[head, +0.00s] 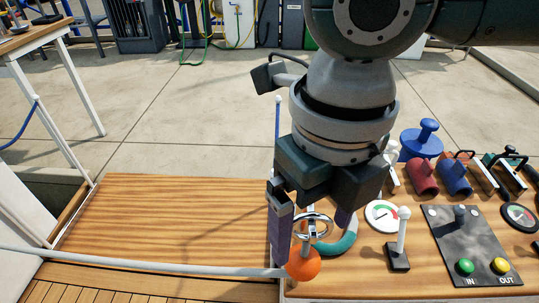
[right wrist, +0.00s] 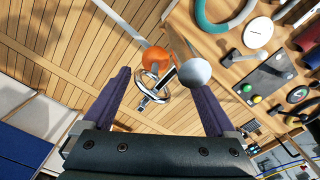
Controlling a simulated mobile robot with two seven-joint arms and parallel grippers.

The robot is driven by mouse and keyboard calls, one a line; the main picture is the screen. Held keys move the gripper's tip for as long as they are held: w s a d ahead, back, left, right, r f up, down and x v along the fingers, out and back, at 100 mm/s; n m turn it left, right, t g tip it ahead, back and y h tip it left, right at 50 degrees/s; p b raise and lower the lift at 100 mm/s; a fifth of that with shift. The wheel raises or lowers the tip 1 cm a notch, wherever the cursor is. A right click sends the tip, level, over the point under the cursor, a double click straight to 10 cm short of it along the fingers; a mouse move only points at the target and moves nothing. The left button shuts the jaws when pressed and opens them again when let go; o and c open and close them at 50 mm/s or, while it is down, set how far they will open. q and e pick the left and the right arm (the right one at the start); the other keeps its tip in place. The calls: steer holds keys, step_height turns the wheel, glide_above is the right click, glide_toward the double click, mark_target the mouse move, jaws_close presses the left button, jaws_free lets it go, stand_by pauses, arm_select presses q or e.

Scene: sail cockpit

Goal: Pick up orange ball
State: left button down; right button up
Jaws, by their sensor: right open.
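The orange ball (head: 303,264) is low in the head view, at the front of the wooden console. In the right wrist view the orange ball (right wrist: 155,58) lies just beyond the fingertips, roughly centred between them. My right gripper (head: 311,243) is open, pointing down over the ball, with nothing held. Its purple fingers (right wrist: 155,73) stand apart in the wrist view. A shiny metal ring (right wrist: 150,84) shows between the fingers, nearer than the ball. The same metal ring (head: 313,226) is above the ball in the head view. My left gripper is not in view.
A white-knobbed lever (head: 402,235) stands right of the ball, and a teal curved tube (head: 340,244) lies close behind it. A dark panel (head: 470,245) with green and yellow buttons is farther right. A white rail (head: 150,263) runs along the left. The wooden surface there is clear.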

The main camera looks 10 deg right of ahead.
mark_target(304, 254)
steer(key=f, duration=0.3)
steer(key=f+b, duration=0.1)
steer(key=f, duration=0.1)
steer(key=shift+s+a, duration=0.1)
steer(key=shift+a, duration=0.25)
steer(key=shift+r, duration=0.1)
jaws_close()
